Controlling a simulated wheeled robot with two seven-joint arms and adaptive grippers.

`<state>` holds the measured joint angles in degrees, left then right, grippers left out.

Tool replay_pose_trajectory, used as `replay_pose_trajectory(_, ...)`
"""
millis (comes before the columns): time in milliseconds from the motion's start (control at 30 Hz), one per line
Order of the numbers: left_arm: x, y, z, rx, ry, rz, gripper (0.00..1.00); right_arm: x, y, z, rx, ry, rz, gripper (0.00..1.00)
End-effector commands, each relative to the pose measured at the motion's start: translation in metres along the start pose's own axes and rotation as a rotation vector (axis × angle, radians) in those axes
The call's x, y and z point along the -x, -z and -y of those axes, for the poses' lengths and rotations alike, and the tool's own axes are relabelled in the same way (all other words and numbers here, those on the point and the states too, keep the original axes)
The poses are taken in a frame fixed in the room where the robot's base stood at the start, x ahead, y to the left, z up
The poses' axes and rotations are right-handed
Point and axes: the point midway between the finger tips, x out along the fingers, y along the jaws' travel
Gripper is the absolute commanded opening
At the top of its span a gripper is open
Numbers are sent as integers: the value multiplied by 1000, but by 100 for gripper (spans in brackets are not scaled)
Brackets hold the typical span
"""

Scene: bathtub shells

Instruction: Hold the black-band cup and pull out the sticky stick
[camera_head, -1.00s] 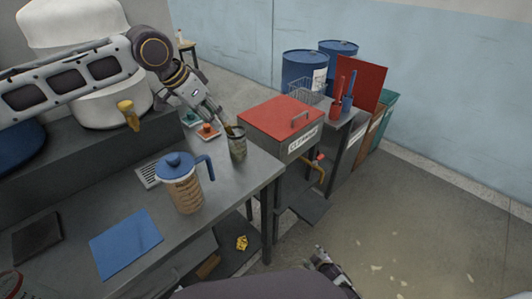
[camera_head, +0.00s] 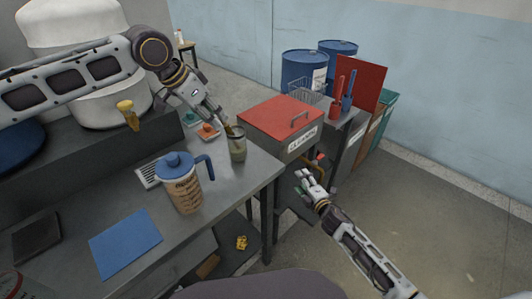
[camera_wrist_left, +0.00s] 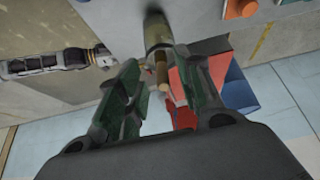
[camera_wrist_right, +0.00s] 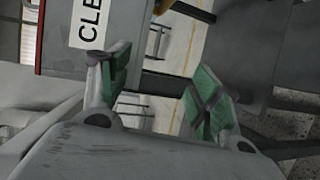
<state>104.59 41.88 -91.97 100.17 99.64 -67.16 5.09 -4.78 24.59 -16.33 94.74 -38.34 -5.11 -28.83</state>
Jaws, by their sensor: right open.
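In the left wrist view the cup (camera_wrist_left: 157,32) is beyond the fingertips and the stick (camera_wrist_left: 162,75) points toward me. My left gripper (camera_head: 224,120) is just above the cup, its fingers open on either side of the stick, with a gap showing. My right gripper (camera_head: 303,177) is open and empty, right of the counter and apart from the cup; it also shows in the right wrist view (camera_wrist_right: 160,75).
A blue-lidded jug (camera_head: 183,190) stands left of the cup. A red-lidded box (camera_head: 280,120) with a white label is behind my right gripper. A blue mat (camera_head: 125,243) lies on the counter. Small orange and green items (camera_head: 207,132) sit behind the cup.

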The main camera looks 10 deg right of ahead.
Motion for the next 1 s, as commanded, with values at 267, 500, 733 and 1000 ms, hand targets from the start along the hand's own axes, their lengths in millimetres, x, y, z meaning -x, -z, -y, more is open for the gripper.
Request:
replay_pose_trajectory(267,0,0,0,0,0,0,36,-6,31,-97,345,-192,-137,63)
replay_pose_trajectory(500,0,0,0,0,0,0,36,5,70,-173,702,-375,-252,63)
replay_pose_trajectory(733,0,0,0,0,0,0,36,25,118,-214,1101,-539,-354,63)
replay_pose_trajectory(1000,0,0,0,0,0,0,36,44,156,-218,1459,-662,-430,63)
